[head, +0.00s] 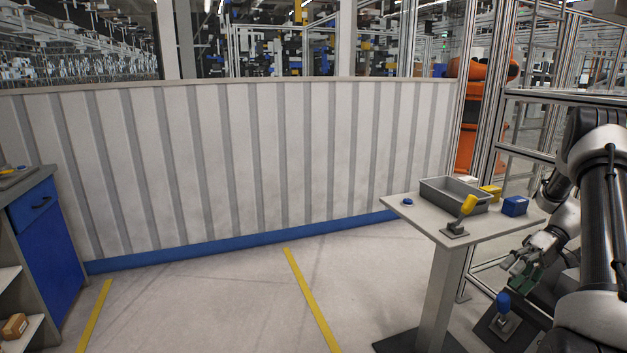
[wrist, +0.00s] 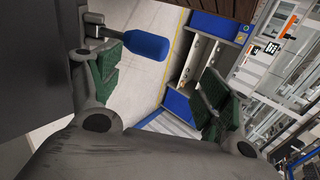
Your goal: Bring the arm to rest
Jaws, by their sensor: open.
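My arm (head: 605,210) is at the right of the head view, bent, with its forearm reaching down past the table's right side. My gripper (head: 524,264) is open and empty, just below the table top's right edge. In the wrist view, its two green-padded fingers stand wide apart around a clear gap (wrist: 160,85). A lever with a blue handle (head: 503,302) stands on a dark sloped panel below the gripper. The blue handle also shows in the wrist view (wrist: 148,44), close to the left finger. I cannot tell whether they touch.
A pedestal table (head: 410,212) carries a grey tray (head: 440,192), a yellow-handled lever (head: 468,206), a blue button (head: 407,202), a blue box (head: 515,206) and a yellow box (head: 491,192). A metal-framed fence (head: 490,110) stands behind. The floor (head: 210,300) in the middle is clear.

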